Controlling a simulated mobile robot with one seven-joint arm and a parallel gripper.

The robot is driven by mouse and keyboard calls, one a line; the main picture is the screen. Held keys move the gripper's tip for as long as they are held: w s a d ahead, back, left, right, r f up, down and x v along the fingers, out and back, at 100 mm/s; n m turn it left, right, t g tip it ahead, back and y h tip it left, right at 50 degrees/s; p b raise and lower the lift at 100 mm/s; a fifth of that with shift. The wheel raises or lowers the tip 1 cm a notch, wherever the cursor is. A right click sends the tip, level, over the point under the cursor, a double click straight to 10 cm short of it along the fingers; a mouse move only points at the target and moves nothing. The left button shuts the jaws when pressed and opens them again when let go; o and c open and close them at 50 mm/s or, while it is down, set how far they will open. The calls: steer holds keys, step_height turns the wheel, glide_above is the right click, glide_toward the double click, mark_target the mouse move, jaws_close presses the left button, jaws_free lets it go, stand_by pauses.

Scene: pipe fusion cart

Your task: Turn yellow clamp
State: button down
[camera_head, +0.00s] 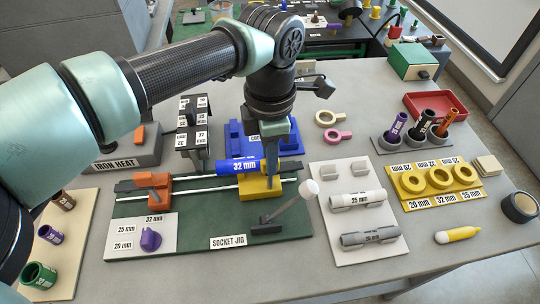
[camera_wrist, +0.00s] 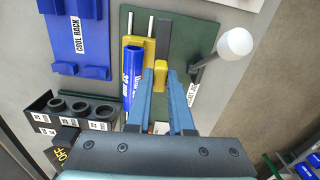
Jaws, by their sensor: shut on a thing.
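The yellow clamp (camera_head: 262,188) sits on the right part of the green socket jig (camera_head: 200,228). In the wrist view its yellow body (camera_wrist: 132,42) lies along the jig rails, and its yellow handle (camera_wrist: 160,72) stands between my fingertips. My gripper (camera_head: 271,168) points down over the clamp and is shut on this handle; it also shows in the wrist view (camera_wrist: 161,80). A blue 32 mm pipe (camera_head: 240,167) lies along the jig at the clamp, just left of my fingers in the wrist view (camera_wrist: 133,88). My fingers hide part of the clamp in the head view.
An orange clamp (camera_head: 154,186) stands at the jig's left. A lever with a white knob (camera_head: 309,187) rises at its right. The blue cool rack (camera_head: 262,140) is behind.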

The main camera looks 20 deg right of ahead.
steer(key=shift+m, duration=0.5)
steer(key=c, duration=0.8)
jaws_free()
step_height(320, 180, up, 13)
steer(key=shift+d, duration=0.1)
